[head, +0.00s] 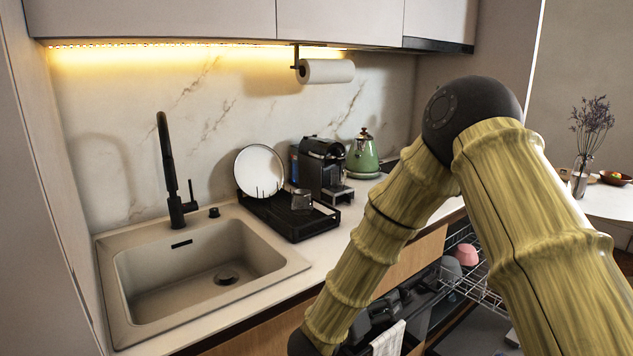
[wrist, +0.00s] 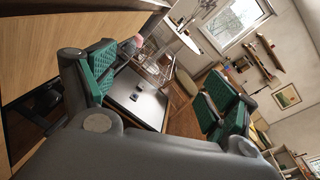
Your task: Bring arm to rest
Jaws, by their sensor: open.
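My gripper (wrist: 160,92) shows in the wrist view with its two green-padded fingers spread wide apart. It is open, and nothing is between the pads. In the head view my bamboo-textured arm rises on the right, bends at a dark joint near the top, and comes down toward the bottom centre.
An open dishwasher rack (head: 475,284) with a pink bowl (head: 467,254) lies behind my arm. The counter holds a sink (head: 200,270), black dish rack (head: 290,215), coffee machine (head: 322,168) and green kettle (head: 362,155). A white towel (head: 388,340) hangs below the counter.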

